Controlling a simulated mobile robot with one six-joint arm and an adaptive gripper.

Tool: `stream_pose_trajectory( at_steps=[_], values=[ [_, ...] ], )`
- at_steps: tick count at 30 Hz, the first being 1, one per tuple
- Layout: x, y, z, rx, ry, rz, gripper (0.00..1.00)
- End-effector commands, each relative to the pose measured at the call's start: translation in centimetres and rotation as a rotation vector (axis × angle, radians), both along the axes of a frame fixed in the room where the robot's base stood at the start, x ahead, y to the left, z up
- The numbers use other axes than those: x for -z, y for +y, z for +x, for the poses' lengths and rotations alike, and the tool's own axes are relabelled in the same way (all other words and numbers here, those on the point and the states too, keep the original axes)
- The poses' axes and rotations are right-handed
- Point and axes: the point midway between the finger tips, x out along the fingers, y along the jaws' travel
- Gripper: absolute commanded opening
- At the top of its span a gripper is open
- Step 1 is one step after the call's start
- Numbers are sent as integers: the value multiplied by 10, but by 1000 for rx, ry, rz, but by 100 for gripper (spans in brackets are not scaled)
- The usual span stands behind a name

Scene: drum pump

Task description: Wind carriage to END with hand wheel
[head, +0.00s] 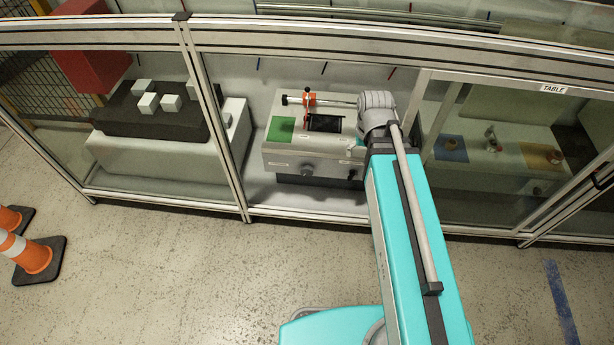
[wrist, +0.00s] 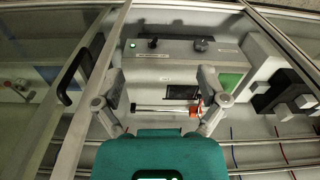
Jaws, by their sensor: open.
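The grey machine box (head: 285,160) stands inside the framed cell. It has a round grey knob (head: 307,170) and a smaller dark knob (head: 351,174) on its front; I cannot tell which is the hand wheel. An orange block (head: 310,99), probably the carriage, sits on a rod toward its left end. In the wrist view the box is upside down, with the orange block (wrist: 195,112) near the right finger. My gripper (wrist: 160,78) is open and empty, fingers spread wide over the box.
A dark block with white cubes (head: 146,104) stands on a pale base at left. The frame's upright (head: 215,115) and top rail (head: 330,45) border the opening. A table (head: 470,190) with small parts is behind a panel at right. Cones (head: 33,257) stand on the floor.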

Motion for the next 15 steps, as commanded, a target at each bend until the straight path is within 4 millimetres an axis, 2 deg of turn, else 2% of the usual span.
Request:
stream_pose_trajectory(
  at_steps=[1, 15],
  values=[
    [19, 4, 8, 2, -9, 1, 100],
    [100, 36, 61, 35, -108, 22, 100]
  ],
)
